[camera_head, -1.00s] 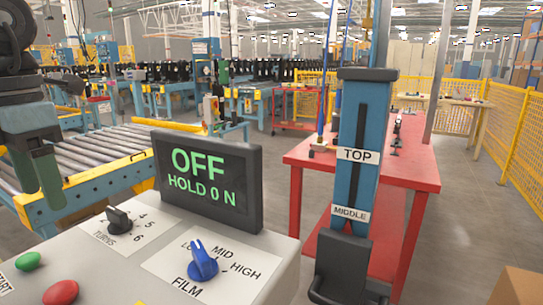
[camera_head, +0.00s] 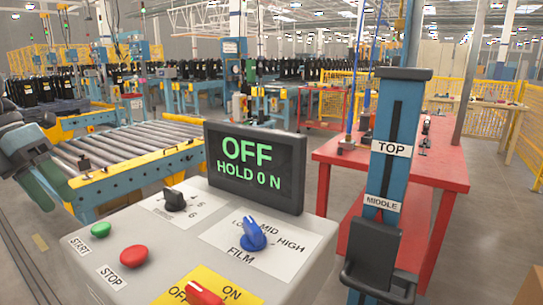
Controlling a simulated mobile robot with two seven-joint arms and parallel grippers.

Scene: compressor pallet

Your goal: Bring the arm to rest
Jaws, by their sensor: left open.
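My left gripper (camera_head: 45,180) is at the left edge, beside the roller conveyor and left of the control panel. Its green fingers are apart with nothing visible between them, and it touches nothing that I can see. The grey control panel (camera_head: 180,250) has a display (camera_head: 255,167) reading "OFF HOLD 0 N". It carries a blue FILM knob (camera_head: 252,234), a black TURNS knob (camera_head: 174,200), a green START button (camera_head: 101,230), a red STOP button (camera_head: 133,256) and a red switch (camera_head: 204,293). My right gripper is out of view.
A blue column (camera_head: 400,130) marked TOP and MIDDLE, with a black carriage (camera_head: 372,255), stands right of the panel. Behind it is a red table (camera_head: 440,168). The roller conveyor (camera_head: 130,145) lies behind the panel at left. Yellow fencing (camera_head: 500,123) stands at right.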

